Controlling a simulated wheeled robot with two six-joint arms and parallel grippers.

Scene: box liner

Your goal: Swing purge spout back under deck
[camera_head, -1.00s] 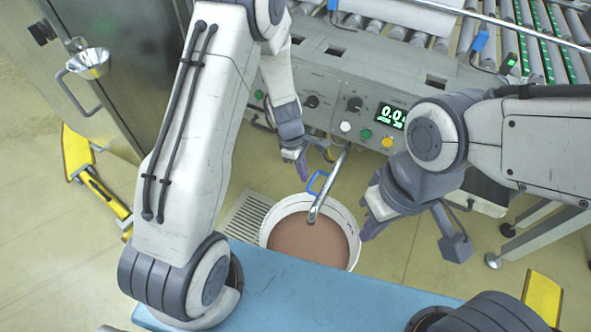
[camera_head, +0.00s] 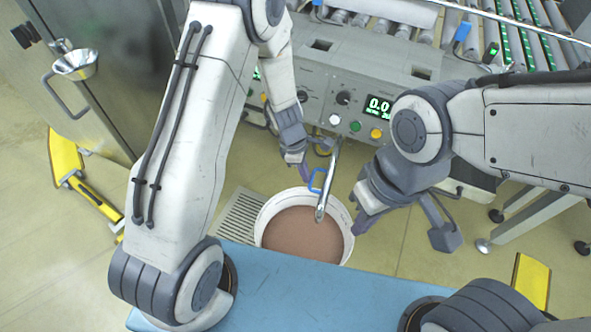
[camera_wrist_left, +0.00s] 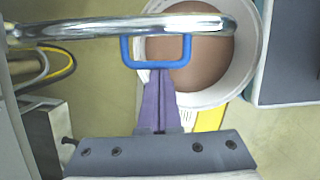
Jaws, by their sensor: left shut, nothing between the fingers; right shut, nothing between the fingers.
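The purge spout (camera_head: 330,176) is a chrome pipe coming out from under the machine's front panel. Its open end hangs over the right part of a white bucket (camera_head: 346,214) of brown liquid. A blue loop handle (camera_head: 316,181) is fixed to the spout; it also shows in the left wrist view (camera_wrist_left: 187,52). My left gripper (camera_head: 306,180) is shut and empty. In the left wrist view its purple fingertips (camera_wrist_left: 160,72) meet the handle's near bar; I cannot tell whether they touch. My right gripper (camera_head: 361,222) is shut and empty, right of the bucket.
The machine panel (camera_head: 330,75) with knobs, buttons and a lit display stands behind the spout, with a roller conveyor (camera_head: 530,40) beyond. A floor grate (camera_head: 238,217) lies left of the bucket. A blue surface (camera_head: 290,290) is in front. A steel cabinet (camera_head: 100,100) stands left.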

